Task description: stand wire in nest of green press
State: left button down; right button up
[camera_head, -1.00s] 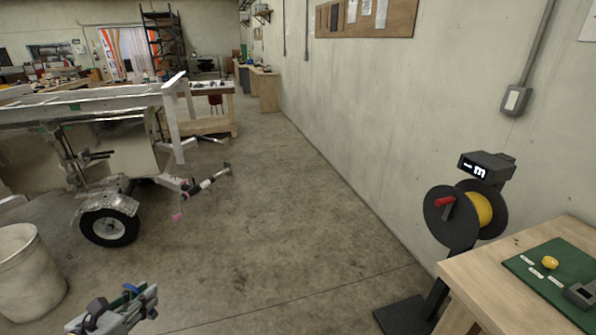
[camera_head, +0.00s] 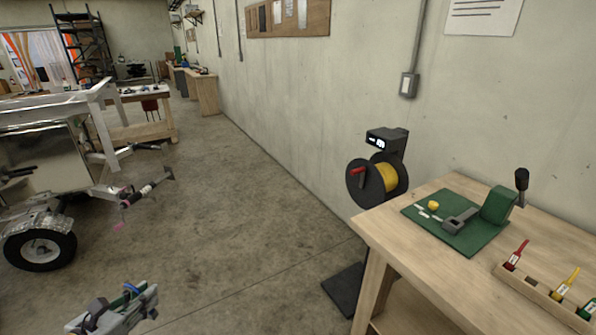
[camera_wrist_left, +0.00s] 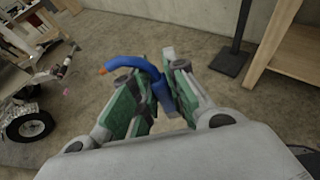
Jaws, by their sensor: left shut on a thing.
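My left gripper (camera_head: 122,308) is low at the bottom left of the head view, over the concrete floor. It is shut on a blue wire (camera_wrist_left: 148,66), which shows in the left wrist view as a bent piece with an orange tip, between the green finger pads. The green press (camera_head: 494,206) with a black-knobbed lever stands on a green mat (camera_head: 481,238) on the wooden bench at the right, well away from the gripper. A grey block with an opening sits at its front; whether this is the nest I cannot tell. My right gripper is not in view.
The wooden bench (camera_head: 400,238) fills the lower right. A rack (camera_head: 540,297) of red, yellow and green tools lies near its front. A stand with a yellow reel (camera_head: 388,178) is left of the bench. A trailer (camera_head: 45,165) is at the left; floor between is clear.

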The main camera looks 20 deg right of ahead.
aim_at(452, 229)
jog(key=k+z, duration=0.1)
jog(key=z, duration=0.3)
jog(key=l+z, duration=0.1)
jog(key=z, duration=0.35)
jog(key=k+l+z, duration=0.1)
jog(key=z, duration=0.3)
